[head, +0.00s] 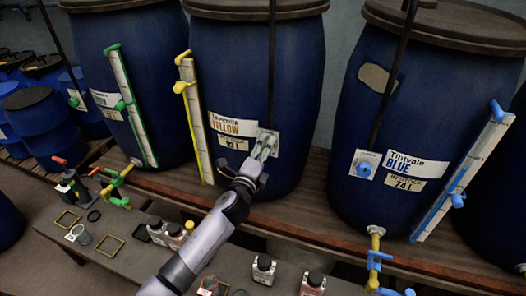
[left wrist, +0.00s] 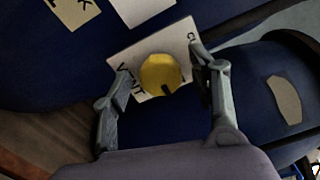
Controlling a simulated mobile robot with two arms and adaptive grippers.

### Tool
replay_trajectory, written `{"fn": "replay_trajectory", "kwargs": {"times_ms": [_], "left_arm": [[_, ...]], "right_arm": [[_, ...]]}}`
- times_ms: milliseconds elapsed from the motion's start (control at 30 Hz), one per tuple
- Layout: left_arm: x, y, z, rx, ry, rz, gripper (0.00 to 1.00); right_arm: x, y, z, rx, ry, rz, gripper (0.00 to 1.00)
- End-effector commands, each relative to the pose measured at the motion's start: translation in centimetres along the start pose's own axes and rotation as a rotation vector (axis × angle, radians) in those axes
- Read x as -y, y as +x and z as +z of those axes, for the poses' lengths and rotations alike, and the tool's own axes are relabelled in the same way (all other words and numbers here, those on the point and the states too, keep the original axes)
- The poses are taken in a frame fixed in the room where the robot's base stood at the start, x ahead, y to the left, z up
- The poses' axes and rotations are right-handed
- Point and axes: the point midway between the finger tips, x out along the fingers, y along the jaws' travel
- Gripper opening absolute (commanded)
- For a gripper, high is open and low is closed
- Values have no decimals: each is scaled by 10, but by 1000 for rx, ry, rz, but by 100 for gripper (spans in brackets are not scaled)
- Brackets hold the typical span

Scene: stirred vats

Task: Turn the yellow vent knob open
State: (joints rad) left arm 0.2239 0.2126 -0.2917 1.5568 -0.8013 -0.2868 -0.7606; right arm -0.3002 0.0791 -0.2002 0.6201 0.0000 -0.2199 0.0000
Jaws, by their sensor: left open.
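The yellow vent knob (left wrist: 160,75) is round, with a dark mark at its lower edge in the left wrist view. It sits on a white plate (left wrist: 182,37) lettered VENT and, partly hidden, what looks like CL. In the head view the plate (head: 273,135) is on the front of the middle blue vat (head: 262,70), labelled YELLOW; my gripper covers the knob there. My left gripper (head: 264,147) is open at the plate. In the left wrist view its fingers (left wrist: 160,62) stand on either side of the knob, with gaps showing. My right gripper is not in view.
The BLUE vat (head: 430,115) stands right, with a blue knob (head: 364,169) and blue gauge (head: 463,175). A yellow gauge (head: 194,120) stands left of the plate. A lower bench (head: 130,265) holds jars (head: 264,269) and small frames.

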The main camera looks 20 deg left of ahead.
Motion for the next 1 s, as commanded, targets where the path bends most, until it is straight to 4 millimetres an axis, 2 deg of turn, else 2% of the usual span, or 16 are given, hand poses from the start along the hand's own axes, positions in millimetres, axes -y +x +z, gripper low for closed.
{"fn": "replay_trajectory", "kwargs": {"times_ms": [167,267,500,700,1000], "left_arm": [[-1,-9,0,-1,0,1,54],[-1,-24,0,-1,0,0,54],[-1,-76,0,-1,0,2,54],[-1,-107,0,0,-1,2,54],[0,-121,0,0,0,0,54]], "right_arm": [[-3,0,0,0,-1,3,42],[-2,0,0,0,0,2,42],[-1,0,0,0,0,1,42],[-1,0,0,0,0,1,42],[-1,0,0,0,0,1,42]]}}
